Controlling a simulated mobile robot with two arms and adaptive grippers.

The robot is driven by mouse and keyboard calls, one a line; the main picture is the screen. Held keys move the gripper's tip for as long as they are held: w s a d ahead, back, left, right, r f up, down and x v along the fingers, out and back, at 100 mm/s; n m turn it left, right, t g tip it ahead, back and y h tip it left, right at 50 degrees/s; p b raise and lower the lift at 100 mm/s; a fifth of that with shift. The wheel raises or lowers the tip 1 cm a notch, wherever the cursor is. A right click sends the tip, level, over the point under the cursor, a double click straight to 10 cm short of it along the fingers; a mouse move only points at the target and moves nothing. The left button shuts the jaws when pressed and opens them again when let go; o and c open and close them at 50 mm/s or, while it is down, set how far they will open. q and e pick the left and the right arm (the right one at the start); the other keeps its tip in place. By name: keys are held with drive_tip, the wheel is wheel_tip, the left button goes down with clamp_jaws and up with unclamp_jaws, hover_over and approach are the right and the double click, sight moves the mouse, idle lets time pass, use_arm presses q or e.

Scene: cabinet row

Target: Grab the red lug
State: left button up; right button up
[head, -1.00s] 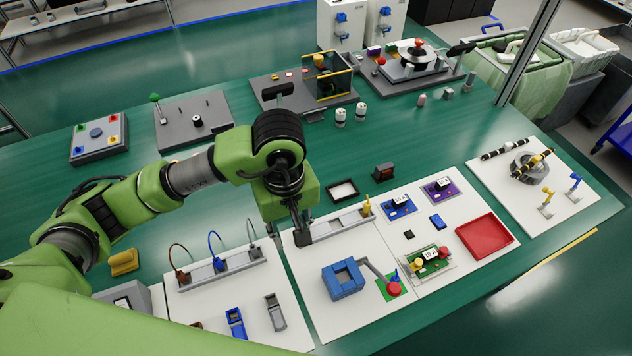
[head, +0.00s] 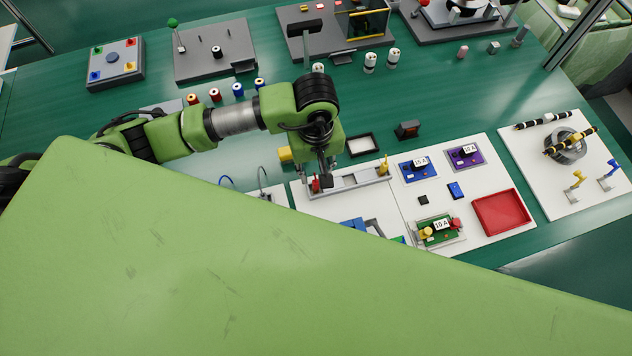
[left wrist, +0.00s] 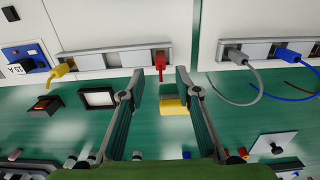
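The red lug (left wrist: 160,62) stands at one end of a grey rail (left wrist: 110,59) on a white board. In the head view the red lug (head: 316,186) shows as a small red bit at the left end of the rail (head: 352,183), partly hidden by my gripper. My left gripper (head: 321,181) is over that end, pointing down. In the left wrist view my left gripper (left wrist: 160,74) is open, with the lug showing in the gap between its fingertips. I cannot tell if the fingers are at the lug's depth. My right gripper is not in view.
A yellow lug (head: 384,167) stands at the rail's other end. A yellow block (left wrist: 173,105) and a black frame (left wrist: 98,97) lie nearby. Another rail (left wrist: 265,50) holds grey and blue cabled plugs. A large green link of mine hides the lower head view.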

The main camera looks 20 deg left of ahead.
sight(316, 180)
use_arm(q)
drive_tip(key=shift+s+f+p, duration=0.1)
drive_tip(key=shift+f+p, duration=0.25)
drive_tip(key=shift+f, duration=0.05)
wheel_tip(316, 180, down, 3)
drive_tip(key=shift+f+p, duration=0.2)
drive_tip(key=shift+p, duration=0.5)
drive_tip(key=shift+f, duration=0.4)
clamp_jaws()
drive_tip(key=shift+r, duration=0.2)
